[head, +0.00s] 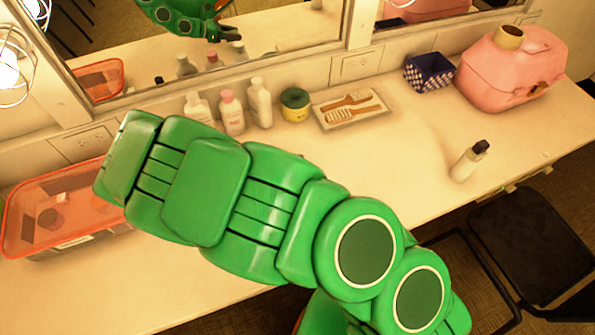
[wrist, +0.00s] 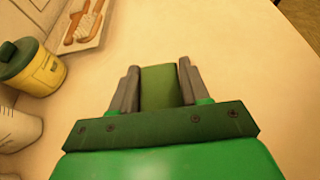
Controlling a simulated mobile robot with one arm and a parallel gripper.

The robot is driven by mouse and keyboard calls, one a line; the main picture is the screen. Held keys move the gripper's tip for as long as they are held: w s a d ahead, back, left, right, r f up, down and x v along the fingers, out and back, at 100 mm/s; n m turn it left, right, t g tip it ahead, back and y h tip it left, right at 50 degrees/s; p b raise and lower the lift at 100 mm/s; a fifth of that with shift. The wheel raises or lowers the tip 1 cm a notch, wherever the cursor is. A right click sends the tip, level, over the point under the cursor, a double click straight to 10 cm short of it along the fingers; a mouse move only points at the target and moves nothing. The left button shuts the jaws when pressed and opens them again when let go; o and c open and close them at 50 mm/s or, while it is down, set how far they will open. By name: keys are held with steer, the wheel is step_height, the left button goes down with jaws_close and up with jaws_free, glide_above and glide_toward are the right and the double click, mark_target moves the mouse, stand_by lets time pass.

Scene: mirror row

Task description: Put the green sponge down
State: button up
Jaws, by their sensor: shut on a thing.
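The green sponge (wrist: 160,88) is a dark green block between the two grey fingers of my gripper (wrist: 158,84) in the wrist view. My gripper is shut on it. Beyond it lies the pale counter top; I cannot tell whether the sponge touches the counter or is held above it. In the head view my green arm reaches across the counter and hides both the gripper and the sponge.
A tray with brushes (head: 350,107), a yellow jar with a green lid (head: 295,104) and several bottles stand along the mirror wall. An orange bin (head: 62,208) is at left. A pink case (head: 512,72), blue basket (head: 430,73) and small bottle (head: 469,160) are at right. The counter between is clear.

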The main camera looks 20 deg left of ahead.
steer(key=shift+r, duration=3.05)
